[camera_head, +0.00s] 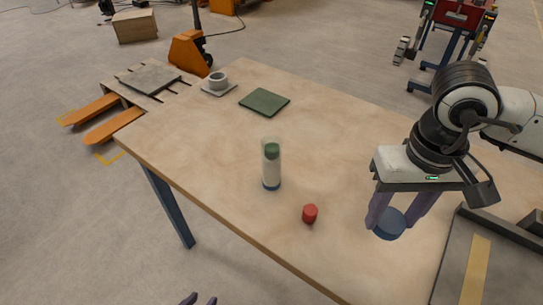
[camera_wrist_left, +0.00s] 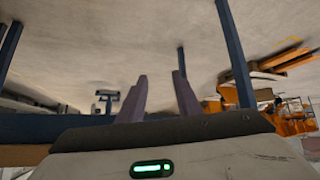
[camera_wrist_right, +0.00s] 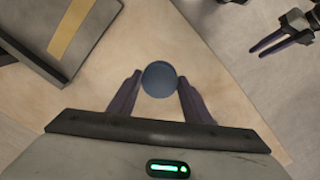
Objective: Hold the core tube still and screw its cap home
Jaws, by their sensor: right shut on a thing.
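The core tube (camera_head: 271,165) stands upright on the table, clear at the top, with green and whitish contents and a dark blue base. My right gripper (camera_head: 390,212) points down, shut on the round blue cap (camera_head: 389,224), to the right of the tube and apart from it. In the right wrist view the cap (camera_wrist_right: 160,79) sits between the fingertips. My left gripper (camera_head: 197,300) shows only its fingertips at the bottom edge, off the table. In the left wrist view (camera_wrist_left: 158,85) its fingers are apart with nothing between them.
A small red cylinder (camera_head: 310,213) stands in front of the tube. A green mat (camera_head: 264,101) and a grey ring on a plate (camera_head: 218,83) lie farther back. A dark tray (camera_head: 447,262) with a yellow strip is at the right. The table around the tube is mostly clear.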

